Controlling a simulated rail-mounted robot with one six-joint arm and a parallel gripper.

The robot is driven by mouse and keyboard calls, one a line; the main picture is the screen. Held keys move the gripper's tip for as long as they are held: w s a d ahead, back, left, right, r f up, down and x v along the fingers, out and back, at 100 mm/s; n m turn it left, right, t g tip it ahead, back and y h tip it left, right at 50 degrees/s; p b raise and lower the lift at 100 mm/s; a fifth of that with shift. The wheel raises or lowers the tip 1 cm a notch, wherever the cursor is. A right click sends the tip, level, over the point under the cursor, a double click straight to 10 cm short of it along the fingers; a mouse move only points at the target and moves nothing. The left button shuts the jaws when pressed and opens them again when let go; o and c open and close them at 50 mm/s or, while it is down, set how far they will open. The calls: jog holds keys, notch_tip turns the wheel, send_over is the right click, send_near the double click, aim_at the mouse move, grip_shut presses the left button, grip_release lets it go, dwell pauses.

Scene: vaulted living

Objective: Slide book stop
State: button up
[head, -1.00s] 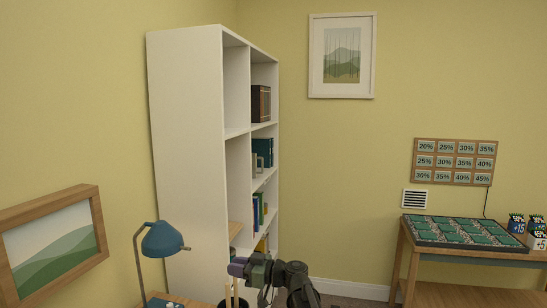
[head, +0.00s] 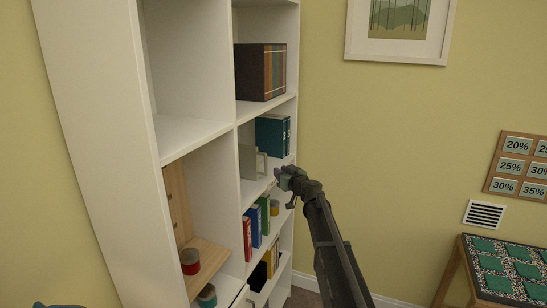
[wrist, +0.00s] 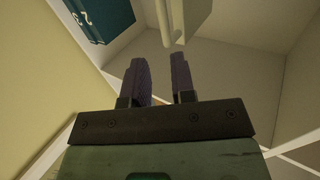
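The book stop (head: 254,163) is a pale cream-grey upright piece in a middle compartment of the white shelf, beside teal binders (head: 272,136). In the wrist view, a cream piece (wrist: 188,18), which looks like the stop, shows just beyond my fingertips, with a teal binder (wrist: 104,16) to its left. My gripper (head: 280,174) is in front of this compartment, at the shelf's right side. In the wrist view its two purple-padded fingers (wrist: 157,72) are apart with nothing seen between them. I cannot tell whether they touch the stop.
The white shelf (head: 97,130) has upright dividers around each compartment. Dark books (head: 260,72) stand above; red, blue and green books (head: 254,226) stand below.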

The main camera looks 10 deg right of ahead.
aim_at(266, 162)
jog(key=x, duration=1)
jog(key=shift+a+r, duration=0.15)
jog(key=shift+a, duration=0.25)
grip_shut()
